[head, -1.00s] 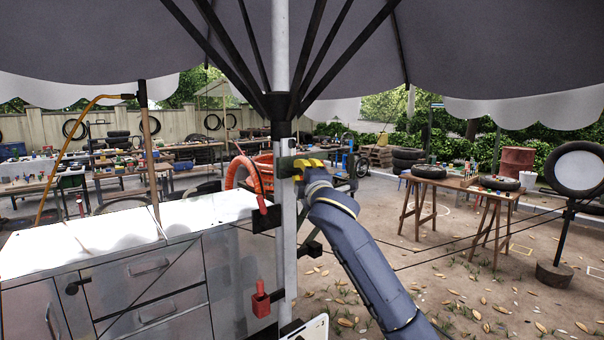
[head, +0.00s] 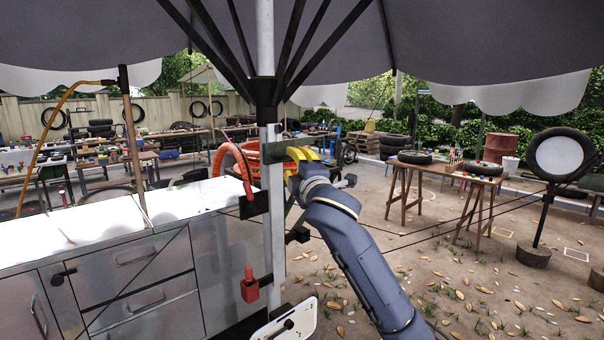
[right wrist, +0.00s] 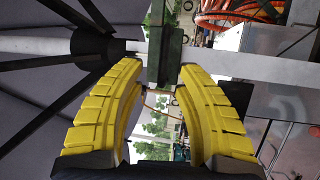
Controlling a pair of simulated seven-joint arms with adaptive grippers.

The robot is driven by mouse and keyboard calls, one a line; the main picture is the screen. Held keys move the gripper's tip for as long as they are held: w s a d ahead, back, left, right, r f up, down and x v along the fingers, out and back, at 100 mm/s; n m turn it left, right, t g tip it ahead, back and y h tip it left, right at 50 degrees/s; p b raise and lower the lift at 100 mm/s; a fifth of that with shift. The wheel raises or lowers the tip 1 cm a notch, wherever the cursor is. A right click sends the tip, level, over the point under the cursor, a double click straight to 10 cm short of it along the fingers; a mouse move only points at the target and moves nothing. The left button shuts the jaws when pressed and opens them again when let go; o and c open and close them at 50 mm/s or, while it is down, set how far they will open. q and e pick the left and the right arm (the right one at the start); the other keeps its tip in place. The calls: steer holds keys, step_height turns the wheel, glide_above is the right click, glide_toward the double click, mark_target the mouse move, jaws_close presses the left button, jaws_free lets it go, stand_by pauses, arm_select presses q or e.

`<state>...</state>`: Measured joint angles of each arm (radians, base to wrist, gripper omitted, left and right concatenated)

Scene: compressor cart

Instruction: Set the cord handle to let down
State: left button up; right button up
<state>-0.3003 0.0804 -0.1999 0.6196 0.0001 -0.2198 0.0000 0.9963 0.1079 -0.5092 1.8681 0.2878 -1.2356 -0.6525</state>
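A dark green bar (head: 285,151) juts sideways from the grey umbrella pole (head: 273,205); I take it for the cord handle, though I cannot be sure. My right gripper (head: 308,154) has its yellow fingers at the bar's right part. In the right wrist view the bar (right wrist: 166,55) stands between the two fingertips of the right gripper (right wrist: 161,67). The fingers are apart, one on each side; whether either touches the bar is unclear. The bar's far end and pole joint are partly hidden. My left gripper is not in view.
A metal cabinet (head: 165,265) stands left of the pole. A red holder (head: 249,285) and a white plate with a black lever (head: 288,325) are lower on the pole. Dark cords cross right towards a round stand (head: 535,255). Wooden tables (head: 420,172) stand behind.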

steer(key=v, duration=0.6)
stand_by(0.4)
